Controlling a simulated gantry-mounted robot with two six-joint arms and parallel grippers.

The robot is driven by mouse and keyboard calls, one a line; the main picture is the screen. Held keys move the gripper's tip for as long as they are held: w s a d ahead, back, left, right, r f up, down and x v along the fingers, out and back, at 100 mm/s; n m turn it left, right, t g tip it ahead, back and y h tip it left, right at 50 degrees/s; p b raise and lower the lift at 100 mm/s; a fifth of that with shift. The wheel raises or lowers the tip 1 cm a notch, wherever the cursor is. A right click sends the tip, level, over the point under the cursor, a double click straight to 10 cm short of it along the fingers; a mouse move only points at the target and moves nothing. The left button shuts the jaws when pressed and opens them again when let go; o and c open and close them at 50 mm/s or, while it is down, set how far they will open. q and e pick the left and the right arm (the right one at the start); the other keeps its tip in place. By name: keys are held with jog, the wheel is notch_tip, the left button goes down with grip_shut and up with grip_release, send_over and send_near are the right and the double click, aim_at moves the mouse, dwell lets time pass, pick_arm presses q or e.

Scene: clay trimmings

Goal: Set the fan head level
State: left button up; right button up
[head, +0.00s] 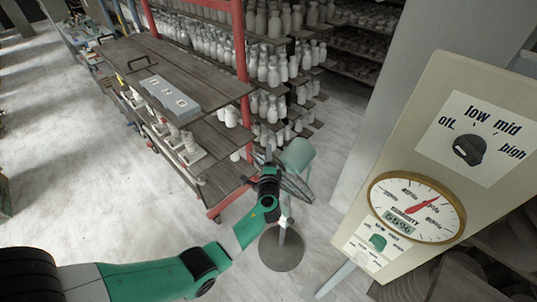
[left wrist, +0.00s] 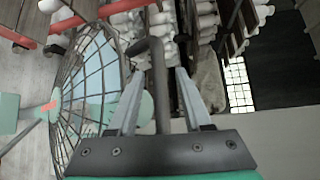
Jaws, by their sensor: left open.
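The fan has a teal housing (head: 299,154), a wire cage and a round grey base (head: 282,250) on the floor. Its cage (left wrist: 88,85) fills the left of the left wrist view, with pale teal behind the wires. My left gripper (head: 268,160) is at the fan head in the head view, covering part of it. In the left wrist view my left gripper (left wrist: 156,78) is open. A dark grey bar (left wrist: 157,85) with a bent top stands between its fingers, with gaps on both sides. The head's exact tilt is hard to tell. My right gripper is out of view.
A panel (head: 440,110) with a knob (head: 469,150) and a humidity dial (head: 416,208) stands at the right. A wooden cart (head: 150,60) is at the left, and shelves of pale bottles (head: 270,70) are behind. The floor (head: 80,190) at left is clear.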

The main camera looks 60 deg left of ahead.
pick_arm(q)
grip_shut()
dwell(1.3)
